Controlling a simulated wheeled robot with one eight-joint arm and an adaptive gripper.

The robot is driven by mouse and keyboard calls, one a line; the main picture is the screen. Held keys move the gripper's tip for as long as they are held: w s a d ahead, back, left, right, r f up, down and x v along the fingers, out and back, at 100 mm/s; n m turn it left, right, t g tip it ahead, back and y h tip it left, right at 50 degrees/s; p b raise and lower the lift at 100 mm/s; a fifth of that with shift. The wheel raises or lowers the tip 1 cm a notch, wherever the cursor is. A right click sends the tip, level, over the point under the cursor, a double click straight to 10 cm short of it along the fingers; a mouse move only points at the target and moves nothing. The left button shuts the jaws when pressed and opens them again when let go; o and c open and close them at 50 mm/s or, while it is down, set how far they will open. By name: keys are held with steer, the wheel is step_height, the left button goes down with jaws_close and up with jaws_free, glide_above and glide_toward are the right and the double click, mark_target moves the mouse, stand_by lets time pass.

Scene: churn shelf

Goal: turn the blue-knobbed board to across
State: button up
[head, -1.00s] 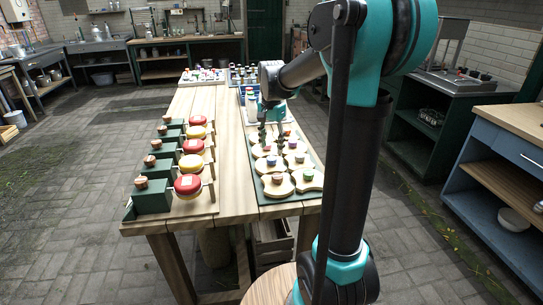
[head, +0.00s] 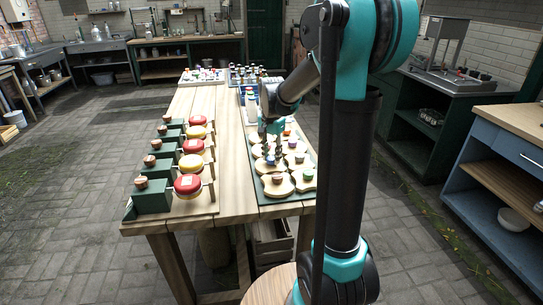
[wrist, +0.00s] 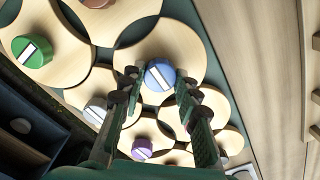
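The blue knob (wrist: 160,74) sits on a round pale wooden board (wrist: 172,45) with scalloped edges. The knob is also in the head view (head: 270,160), partly behind my fingers. My gripper (wrist: 158,86) is open, with one finger on the left of the blue knob and one on the right. Gaps appear between fingers and knob; whether the tips reach its height is unclear.
Neighbouring boards carry a green knob (wrist: 32,51), a purple knob (wrist: 142,149) and a grey knob (wrist: 96,111), close around the blue one. Red and yellow round pieces (head: 187,184) stand in a row left on the table (head: 231,195). Bottles and small items crowd its far end.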

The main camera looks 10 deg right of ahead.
steer(key=c, duration=0.3)
steer(key=shift+c, duration=0.2)
steer(key=n, duration=0.3)
steer(key=shift+n, duration=0.4)
steer(key=n, duration=0.4)
steer(key=shift+n, duration=0.3)
steer(key=n, duration=0.5)
steer(key=shift+n, duration=2.3)
